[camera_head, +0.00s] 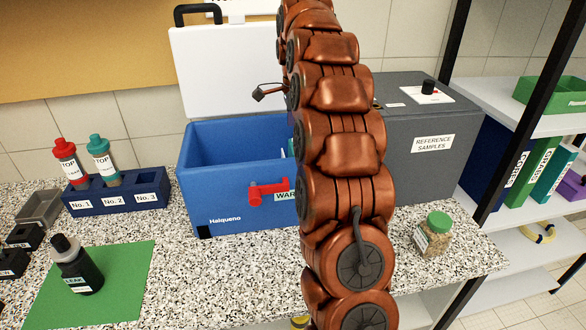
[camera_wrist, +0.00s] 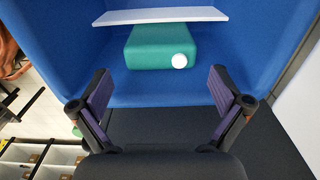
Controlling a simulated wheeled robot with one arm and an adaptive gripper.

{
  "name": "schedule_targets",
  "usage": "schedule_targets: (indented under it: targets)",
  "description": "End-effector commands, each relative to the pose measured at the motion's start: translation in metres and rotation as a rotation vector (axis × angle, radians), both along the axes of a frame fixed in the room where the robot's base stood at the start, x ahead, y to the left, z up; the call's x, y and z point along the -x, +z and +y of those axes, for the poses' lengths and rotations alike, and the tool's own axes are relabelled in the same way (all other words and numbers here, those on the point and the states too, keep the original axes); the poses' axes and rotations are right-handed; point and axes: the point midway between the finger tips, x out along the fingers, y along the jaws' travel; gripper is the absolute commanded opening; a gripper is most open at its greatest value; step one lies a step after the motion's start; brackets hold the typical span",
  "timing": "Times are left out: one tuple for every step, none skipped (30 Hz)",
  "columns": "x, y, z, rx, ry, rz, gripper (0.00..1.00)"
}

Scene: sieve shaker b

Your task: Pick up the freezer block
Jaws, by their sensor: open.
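The freezer block, a teal block (camera_wrist: 148,48) with a white round spot on it, lies inside the blue cooler box (camera_head: 226,200). In the wrist view it is at the upper middle, against the blue inner wall (camera_wrist: 70,40), just below a white strip. In the head view only a teal sliver shows beside my arm; the rest is hidden. My gripper (camera_wrist: 158,76) is open and empty, its two fingers spread to either side of and below the block in the picture. No contact with the block shows. My arm hides most of the gripper in the head view.
The cooler's white lid (camera_head: 225,75) stands open behind it. A red latch (camera_head: 262,193) sticks out in front. A grey reference samples box (camera_head: 425,150) stands to the right, a green-lidded jar (camera_head: 433,236) before it. A bottle rack (camera_head: 117,194) and dark bottle (camera_head: 77,268) are left.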

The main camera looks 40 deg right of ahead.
Motion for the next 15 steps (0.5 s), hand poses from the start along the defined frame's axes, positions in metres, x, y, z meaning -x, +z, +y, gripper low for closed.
schedule_targets:
  targets:
    - [0.001,-0.003,0.001,-0.003,0.001,0.005,1.0]
    - [0.001,-0.006,0.001,-0.003,0.001,0.006,1.0]
    - [0.001,-0.009,0.001,-0.003,0.001,0.005,1.0]
    - [0.001,-0.01,0.001,-0.002,0.001,0.004,1.0]
    - [0.001,-0.012,0.001,-0.001,0.001,0.002,1.0]
    - [0.0,-0.014,0.001,0.0,0.002,0.001,1.0]
    - [0.0,-0.015,0.001,0.0,0.002,0.001,1.0]
    - [0.0,-0.016,0.001,0.0,0.002,0.001,1.0]
    - [0.0,-0.017,0.001,0.0,0.002,0.001,1.0]
    - [0.0,-0.017,0.001,0.0,0.002,0.001,1.0]
    - [0.0,-0.018,0.001,-0.001,0.002,0.002,1.0]
    - [0.0,-0.019,0.001,-0.001,0.002,0.003,1.0]
    - [0.001,-0.02,0.001,-0.002,0.002,0.004,1.0]
    - [0.001,-0.022,0.001,-0.002,0.003,0.004,1.0]
    - [0.001,-0.024,0.001,-0.003,0.003,0.005,1.0]
